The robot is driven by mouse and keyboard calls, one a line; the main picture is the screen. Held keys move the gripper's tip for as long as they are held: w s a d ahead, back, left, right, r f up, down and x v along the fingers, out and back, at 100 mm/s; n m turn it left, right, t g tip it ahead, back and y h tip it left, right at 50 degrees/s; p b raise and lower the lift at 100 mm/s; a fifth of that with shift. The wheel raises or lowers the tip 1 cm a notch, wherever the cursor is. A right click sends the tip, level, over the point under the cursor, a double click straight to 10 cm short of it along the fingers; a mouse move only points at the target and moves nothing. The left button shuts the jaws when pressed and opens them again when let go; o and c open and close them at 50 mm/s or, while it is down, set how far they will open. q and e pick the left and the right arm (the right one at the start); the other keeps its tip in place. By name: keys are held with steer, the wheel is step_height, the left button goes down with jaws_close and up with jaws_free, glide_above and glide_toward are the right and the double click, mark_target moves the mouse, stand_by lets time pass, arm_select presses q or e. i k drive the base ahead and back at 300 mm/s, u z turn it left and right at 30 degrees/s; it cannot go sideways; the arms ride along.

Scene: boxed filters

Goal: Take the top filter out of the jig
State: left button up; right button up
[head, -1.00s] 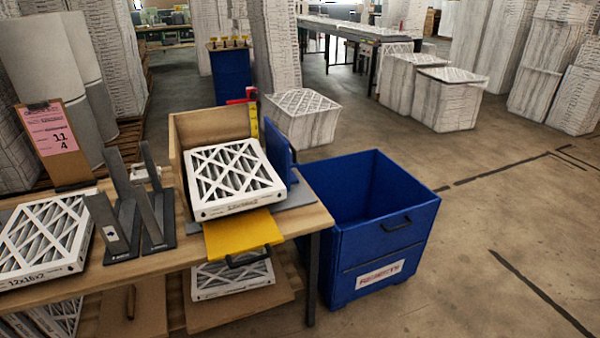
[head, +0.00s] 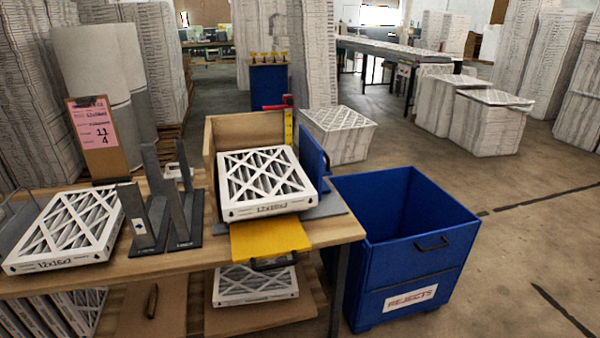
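The jig stands on the wooden bench, with a wooden back wall (head: 228,132), a blue side plate (head: 312,160) on the right and a yellow plate (head: 268,240) with a dark handle at the front. The top filter (head: 265,182), white-framed with a crisscross face over grey pleats, lies face up in it, its printed front edge toward me. Whether other filters lie under it is hard to tell. Neither of my grippers shows in the head view.
Another filter (head: 68,228) lies on the bench at left, beside dark metal uprights (head: 150,215) and a clipboard (head: 98,135). A blue rejects bin (head: 400,245) stands right of the bench.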

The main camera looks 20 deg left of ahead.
mark_target(253, 182)
steer(key=z, duration=1.05)
steer(key=i, duration=1.9)
steer(key=u, duration=1.6)
